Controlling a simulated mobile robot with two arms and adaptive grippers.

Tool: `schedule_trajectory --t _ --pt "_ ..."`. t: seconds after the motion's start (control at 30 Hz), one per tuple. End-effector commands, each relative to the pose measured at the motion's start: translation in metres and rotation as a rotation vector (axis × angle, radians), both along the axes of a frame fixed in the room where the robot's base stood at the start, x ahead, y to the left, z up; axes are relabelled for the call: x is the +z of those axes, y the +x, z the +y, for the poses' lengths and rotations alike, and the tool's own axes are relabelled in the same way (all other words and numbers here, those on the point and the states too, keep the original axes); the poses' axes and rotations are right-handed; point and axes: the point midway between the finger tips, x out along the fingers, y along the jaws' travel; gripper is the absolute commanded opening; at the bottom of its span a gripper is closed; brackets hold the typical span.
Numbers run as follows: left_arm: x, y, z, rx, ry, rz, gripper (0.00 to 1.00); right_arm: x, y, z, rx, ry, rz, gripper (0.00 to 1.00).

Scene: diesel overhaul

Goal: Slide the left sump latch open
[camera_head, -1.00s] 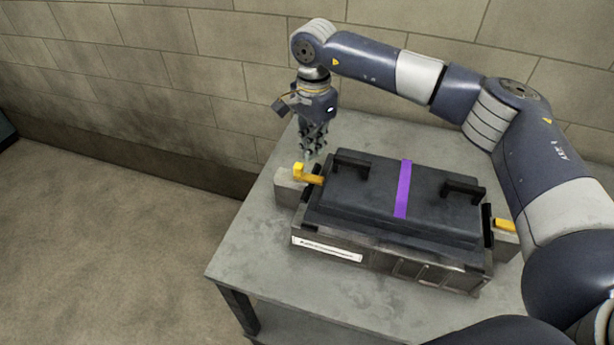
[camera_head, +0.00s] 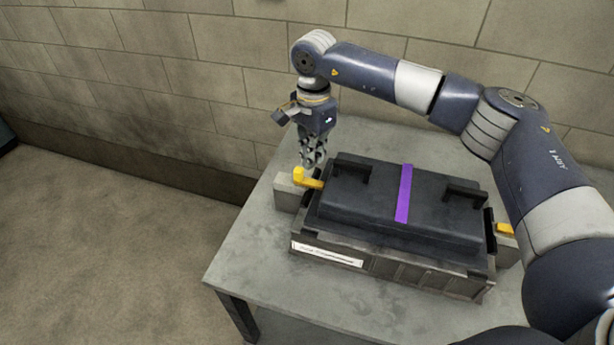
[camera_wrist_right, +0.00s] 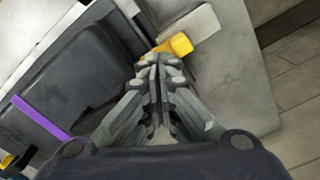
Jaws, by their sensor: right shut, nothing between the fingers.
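The left sump latch (camera_head: 308,179) is a yellow bar with a raised tab at its left end. It lies at the left end of the dark sump box (camera_head: 345,262), on a grey block (camera_head: 287,190). My right gripper (camera_head: 308,170) points down just behind the latch tab, with its fingers shut and empty. In the right wrist view the fingertips (camera_wrist_right: 160,62) are right beside the yellow latch (camera_wrist_right: 181,44); I cannot tell whether they touch it. My left gripper is not in view.
A black lid with two handles and a purple stripe (camera_head: 403,193) covers the box. A second yellow latch (camera_head: 505,229) sits at the right end. The box stands on a grey table (camera_head: 245,255), clear at its front left. A block wall (camera_head: 220,60) rises behind.

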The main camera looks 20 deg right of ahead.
Motion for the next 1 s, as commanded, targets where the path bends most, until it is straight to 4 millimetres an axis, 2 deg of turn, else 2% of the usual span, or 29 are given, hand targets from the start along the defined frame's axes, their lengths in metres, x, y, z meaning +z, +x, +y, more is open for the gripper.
schedule_trajectory --t 0.57,1.0 --pt "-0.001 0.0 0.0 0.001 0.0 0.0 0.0 -0.001 0.0 0.0 0.0 0.0 0.0 0.0" --pt "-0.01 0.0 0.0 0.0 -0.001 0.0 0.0 -0.014 0.0 0.0 0.0 0.0 0.0 0.0"
